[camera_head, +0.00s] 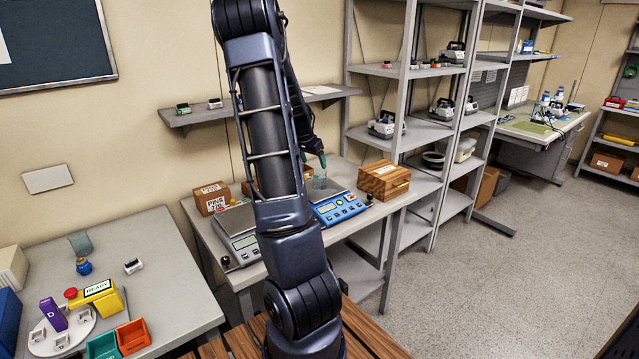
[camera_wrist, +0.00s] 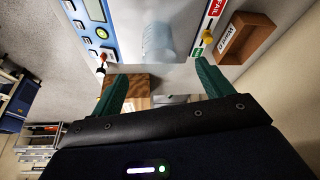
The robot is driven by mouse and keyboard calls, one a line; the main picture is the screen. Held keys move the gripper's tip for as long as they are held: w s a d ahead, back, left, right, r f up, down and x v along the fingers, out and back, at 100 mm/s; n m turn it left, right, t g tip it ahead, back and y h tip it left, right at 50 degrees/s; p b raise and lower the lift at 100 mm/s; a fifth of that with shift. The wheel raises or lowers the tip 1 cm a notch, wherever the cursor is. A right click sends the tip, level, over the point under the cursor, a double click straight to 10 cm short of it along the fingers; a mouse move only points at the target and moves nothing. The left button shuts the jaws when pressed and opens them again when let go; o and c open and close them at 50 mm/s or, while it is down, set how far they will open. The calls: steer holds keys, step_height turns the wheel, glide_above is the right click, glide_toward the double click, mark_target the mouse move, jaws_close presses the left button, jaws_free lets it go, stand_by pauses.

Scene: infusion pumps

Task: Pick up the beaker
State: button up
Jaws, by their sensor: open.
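The clear beaker (camera_head: 320,181) stands upright on the pan of the blue scale (camera_head: 340,207) on the middle table. In the wrist view the beaker (camera_wrist: 158,42) appears faint and see-through, in line with the gap between my fingers and just beyond their tips. My gripper (camera_wrist: 160,76) has two green fingers spread apart with nothing held between them. In the head view my gripper (camera_head: 322,160) is close above the beaker, partly hidden by my arm. I cannot tell the exact distance between the fingertips and the beaker.
A wooden box (camera_head: 384,180) stands right of the blue scale. A grey scale (camera_head: 238,236) and a brown labelled box (camera_head: 211,198) are to the left. A wall shelf (camera_head: 250,110) hangs behind. The left table (camera_head: 160,290) holds coloured bins and a purple item.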

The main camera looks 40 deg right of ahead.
mark_target(321, 178)
steer(key=x, duration=1.1)
steer(key=shift+d, duration=0.4)
steer(key=c, duration=1.1)
